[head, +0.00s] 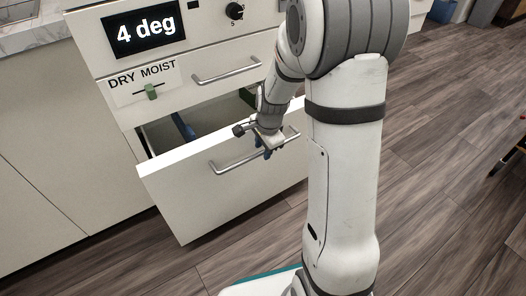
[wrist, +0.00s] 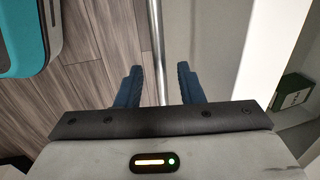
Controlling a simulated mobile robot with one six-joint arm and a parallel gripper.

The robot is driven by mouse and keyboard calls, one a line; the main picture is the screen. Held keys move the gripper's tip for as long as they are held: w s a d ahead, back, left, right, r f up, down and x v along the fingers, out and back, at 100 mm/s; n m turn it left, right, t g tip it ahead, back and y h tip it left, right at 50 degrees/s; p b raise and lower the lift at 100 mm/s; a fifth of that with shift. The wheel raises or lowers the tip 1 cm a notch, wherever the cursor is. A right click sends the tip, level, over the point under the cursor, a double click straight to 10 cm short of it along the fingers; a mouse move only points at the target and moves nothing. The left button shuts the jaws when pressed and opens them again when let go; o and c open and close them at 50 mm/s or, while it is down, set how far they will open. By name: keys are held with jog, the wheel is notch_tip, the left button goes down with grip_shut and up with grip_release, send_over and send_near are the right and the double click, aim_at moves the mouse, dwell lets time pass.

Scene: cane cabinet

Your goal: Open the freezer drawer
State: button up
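The freezer drawer (head: 215,195) is the lower white drawer of the cabinet. In the head view it stands pulled out, with its inside partly visible behind the front. Its metal bar handle (head: 228,168) runs across the front; in the wrist view the handle (wrist: 157,45) passes between my two blue fingers. My gripper (head: 268,150) is at the right part of the handle. In the wrist view, my gripper (wrist: 160,85) is open around the bar, with a gap to each finger.
Above is a closed drawer with its own handle (head: 226,74), a "4 deg" display (head: 144,33), a knob (head: 234,11) and a green slider (head: 151,91). A green box (wrist: 292,91) shows inside the drawer.

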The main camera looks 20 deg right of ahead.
jog(key=shift+f, duration=0.2)
grip_shut()
dwell(0.3)
